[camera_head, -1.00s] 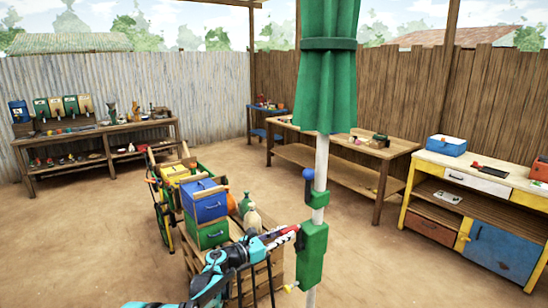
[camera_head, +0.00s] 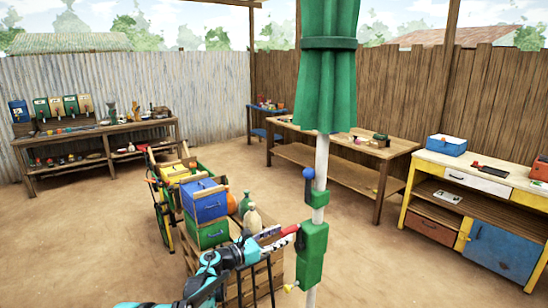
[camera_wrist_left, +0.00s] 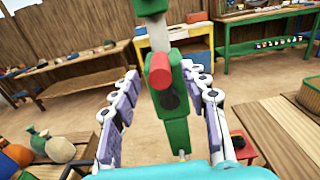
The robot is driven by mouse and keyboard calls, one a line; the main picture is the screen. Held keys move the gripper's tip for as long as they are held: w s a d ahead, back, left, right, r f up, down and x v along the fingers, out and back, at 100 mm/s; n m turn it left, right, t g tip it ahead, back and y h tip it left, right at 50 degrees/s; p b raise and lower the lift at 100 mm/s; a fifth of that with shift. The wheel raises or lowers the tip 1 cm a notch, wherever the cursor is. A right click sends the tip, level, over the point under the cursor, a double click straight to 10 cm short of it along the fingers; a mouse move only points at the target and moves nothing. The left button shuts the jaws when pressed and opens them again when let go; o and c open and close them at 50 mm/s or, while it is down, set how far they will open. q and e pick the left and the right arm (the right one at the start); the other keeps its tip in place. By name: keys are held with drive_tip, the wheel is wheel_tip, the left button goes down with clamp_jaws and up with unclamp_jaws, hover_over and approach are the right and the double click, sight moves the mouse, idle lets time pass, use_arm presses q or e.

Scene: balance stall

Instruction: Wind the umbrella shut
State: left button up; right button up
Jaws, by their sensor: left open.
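The green umbrella (camera_head: 326,85) hangs in narrow folds around its white pole, with a band around the canopy; its top is out of frame. A green crank box (camera_head: 312,255) is fixed on the pole, with a blue knob (camera_head: 308,174) above it. In the left wrist view the box (camera_wrist_left: 175,125) carries a red handle (camera_wrist_left: 159,71) pointing at the camera. My left gripper (camera_head: 280,236) is beside the box, at its left. In the wrist view its fingers (camera_wrist_left: 165,100) are spread on either side of the red handle and box. My right gripper is out of view.
A wooden crate (camera_head: 262,283) and a cart with a blue box (camera_head: 205,203) stand left of the pole. A long wooden bench (camera_head: 345,157) and a yellow-legged workbench (camera_head: 480,175) line the fence. Open dirt floor lies between them.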

use_arm(q)
drive_tip(key=v, duration=0.7)
drive_tip(key=shift+b, duration=0.3)
drive_tip(key=shift+s+a, duration=0.1)
drive_tip(key=s+a+r+n+t+y, duration=0.1)
drive_tip(key=a+r+n+t+y, duration=0.25)
drive_tip(key=r+n, duration=0.35)
drive_tip(key=s+a+r+n+t+y, duration=0.1)
drive_tip(key=a+r+n+t+y, duration=0.3)
drive_tip(key=r+n, duration=0.35)
drive_tip(key=s+a+f+n+g+y, duration=0.1)
drive_tip(key=s+a+f+n+y, duration=0.1)
drive_tip(key=s+a+n+y, duration=1.25)
drive_tip(key=s+d+f+n+g+h, duration=0.3)
drive_tip(key=s+d+f+n+g, duration=0.1)
drive_tip(key=s+f+n, duration=0.5)
drive_tip(key=s+d+f+n+g+h, duration=0.4)
drive_tip(key=s+f+n+g, duration=0.2)
drive_tip(key=s+f, duration=0.5)
drive_tip(key=s+n, duration=0.2)
drive_tip(key=shift+s+d+n, duration=0.2)
drive_tip(key=shift+n, duration=0.2)
